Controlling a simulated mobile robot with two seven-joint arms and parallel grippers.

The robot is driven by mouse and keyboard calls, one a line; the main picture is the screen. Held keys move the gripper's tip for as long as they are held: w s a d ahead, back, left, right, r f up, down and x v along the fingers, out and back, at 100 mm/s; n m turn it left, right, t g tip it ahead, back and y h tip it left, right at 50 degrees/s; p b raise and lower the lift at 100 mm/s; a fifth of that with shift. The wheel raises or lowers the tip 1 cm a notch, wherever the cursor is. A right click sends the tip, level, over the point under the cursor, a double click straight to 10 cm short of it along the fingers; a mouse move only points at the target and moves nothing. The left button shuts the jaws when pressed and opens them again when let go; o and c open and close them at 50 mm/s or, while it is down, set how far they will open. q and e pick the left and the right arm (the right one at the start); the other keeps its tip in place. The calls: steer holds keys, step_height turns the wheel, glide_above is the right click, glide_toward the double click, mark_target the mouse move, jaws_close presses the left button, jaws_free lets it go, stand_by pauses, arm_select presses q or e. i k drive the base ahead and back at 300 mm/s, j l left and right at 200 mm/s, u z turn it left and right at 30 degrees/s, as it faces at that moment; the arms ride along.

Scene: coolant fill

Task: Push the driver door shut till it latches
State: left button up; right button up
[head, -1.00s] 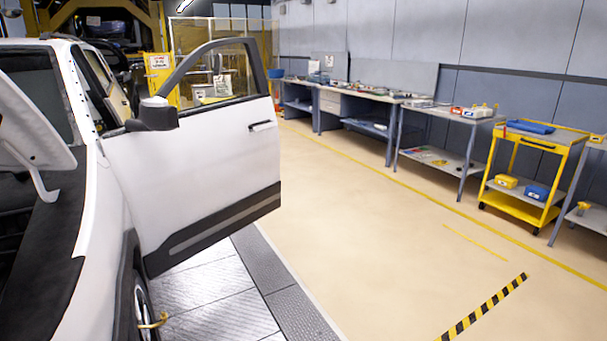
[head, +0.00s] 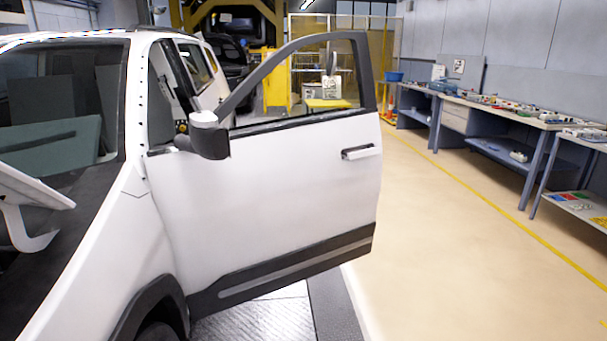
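The driver door (head: 270,200) is white with a black lower trim strip, an open window frame, a black and white mirror (head: 207,137) and a dark-framed handle (head: 361,152) near its free edge. It stands wide open, swung out from the white car body (head: 100,215), with its outer face toward me. Its hinge edge is at the left, behind the front wheel arch (head: 150,300). The door's latch edge and inner side are hidden. Neither of my grippers is in view, and nothing of mine touches the visible part of the door.
A raised white panel (head: 30,185) with a bracket, apparently the hood, is at the left edge. Workbenches (head: 500,112) line the right wall. The pale floor (head: 440,250) right of the door is clear. A yellow frame (head: 277,80) stands at the back.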

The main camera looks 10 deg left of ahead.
mark_target(287, 209)
steer(key=i+u, duration=0.35)
steer(key=i, duration=0.4)
steer(key=i+l+u, duration=0.1)
steer(key=i+u, duration=0.2)
steer(key=i, duration=0.4)
steer(key=i+u, duration=0.3)
steer(key=i, duration=0.15)
steer(key=i+l+u, duration=0.6)
steer(key=i, duration=0.25)
steer(key=l+z, duration=0.5)
steer(key=l, duration=0.1)
